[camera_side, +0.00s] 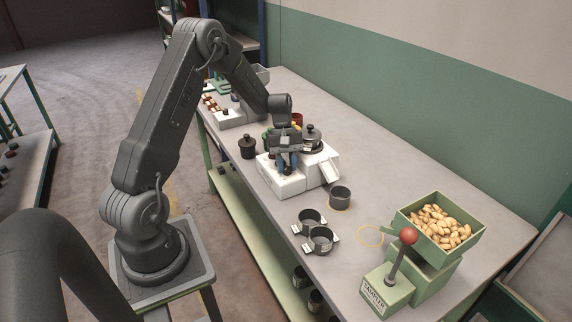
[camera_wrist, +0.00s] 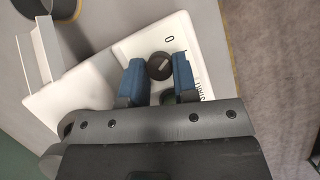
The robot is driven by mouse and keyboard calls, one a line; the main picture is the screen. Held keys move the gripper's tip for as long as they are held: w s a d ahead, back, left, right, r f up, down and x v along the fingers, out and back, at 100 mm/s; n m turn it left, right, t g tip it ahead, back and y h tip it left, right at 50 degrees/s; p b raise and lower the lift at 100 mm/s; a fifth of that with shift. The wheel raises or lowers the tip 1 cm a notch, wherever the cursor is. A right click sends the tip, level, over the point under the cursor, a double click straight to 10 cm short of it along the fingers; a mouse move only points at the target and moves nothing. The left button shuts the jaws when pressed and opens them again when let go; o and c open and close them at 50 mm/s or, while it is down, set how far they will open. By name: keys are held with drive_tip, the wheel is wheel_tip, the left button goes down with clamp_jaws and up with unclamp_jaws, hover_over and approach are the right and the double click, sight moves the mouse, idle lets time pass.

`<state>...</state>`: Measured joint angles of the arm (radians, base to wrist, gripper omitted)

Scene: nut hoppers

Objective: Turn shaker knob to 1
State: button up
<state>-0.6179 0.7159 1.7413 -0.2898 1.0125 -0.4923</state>
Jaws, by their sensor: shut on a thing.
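The shaker is a white machine (camera_side: 290,186) on the bench, with a lidded metal pot (camera_side: 311,139) on top and a white chute on its right. Its dark round knob (camera_wrist: 160,66) has a pale pointer line and shows in the wrist view. My gripper (camera_side: 287,167) is down at the machine's front. In the wrist view my gripper (camera_wrist: 159,80) has its blue fingers on both sides of the knob, shut on it. The fingers hide the knob in the side view.
A black jar (camera_side: 247,148) stands left of the machine. A grey cup (camera_side: 340,198) and two cups in holders (camera_side: 314,231) stand in front of it. A green sampler (camera_side: 388,290) with a red-topped lever and a hopper (camera_side: 470,246) of nuts is at right.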

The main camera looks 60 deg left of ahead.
drive_tip(key=o, duration=0.9)
drive_tip(key=shift+o, duration=0.2)
drive_tip(key=shift+r, duration=0.1)
drive_tip(key=v, duration=1.3)
drive_tip(key=shift+a+r, duration=0.2)
drive_tip(key=shift+r, duration=0.05)
